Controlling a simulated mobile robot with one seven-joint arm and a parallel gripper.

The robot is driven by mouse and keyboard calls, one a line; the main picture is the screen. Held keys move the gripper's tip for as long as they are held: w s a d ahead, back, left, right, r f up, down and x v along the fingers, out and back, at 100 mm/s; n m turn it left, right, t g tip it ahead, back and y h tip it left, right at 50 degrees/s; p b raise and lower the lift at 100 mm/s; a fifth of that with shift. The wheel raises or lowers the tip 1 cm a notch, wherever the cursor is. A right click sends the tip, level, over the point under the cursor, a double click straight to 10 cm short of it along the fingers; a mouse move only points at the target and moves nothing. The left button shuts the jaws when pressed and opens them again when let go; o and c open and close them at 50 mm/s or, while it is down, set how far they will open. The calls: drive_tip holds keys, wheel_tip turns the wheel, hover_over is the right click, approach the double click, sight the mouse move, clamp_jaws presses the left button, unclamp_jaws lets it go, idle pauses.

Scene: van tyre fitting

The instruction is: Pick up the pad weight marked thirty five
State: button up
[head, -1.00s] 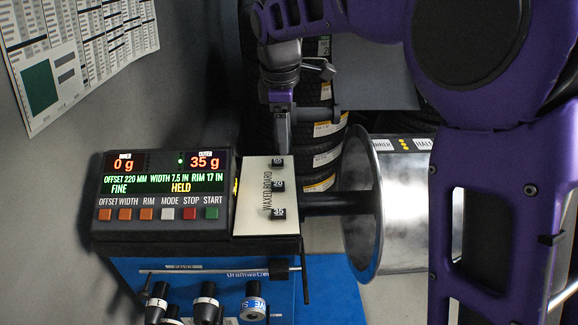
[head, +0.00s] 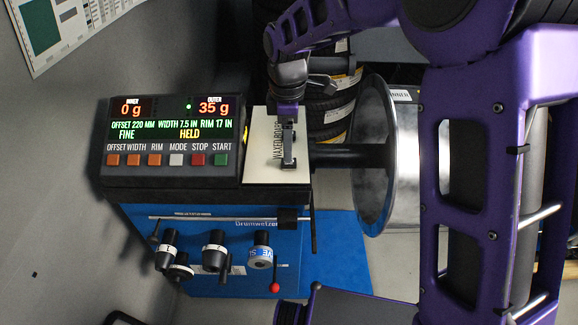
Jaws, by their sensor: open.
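The pale waxed board (head: 258,170) lies on top of the balancer, right of its display panel. My gripper (head: 289,163) is over the board's right part, pointing down at it, with its jaws open. It covers the place where small black pad weights stand in the earlier frame. No weight can be made out clearly now, and I cannot tell whether one is between the fingers. The display panel (head: 172,135) reads 0 g inner and 35 g outer, with FINE and HELD below.
A wheel rim (head: 375,160) sits on the shaft (head: 345,155) close right of the board. Stacked tyres (head: 332,110) stand behind. Black cones and a sleeve (head: 214,255) hang on the blue cabinet front (head: 195,222). A grey wall (head: 50,150) is at left.

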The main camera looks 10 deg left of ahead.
sight(289, 164)
wheel_tip(289, 164, down, 5)
drive_tip(key=shift+w+d+f+b, duration=0.1)
drive_tip(key=shift+b, duration=0.45)
clamp_jaws()
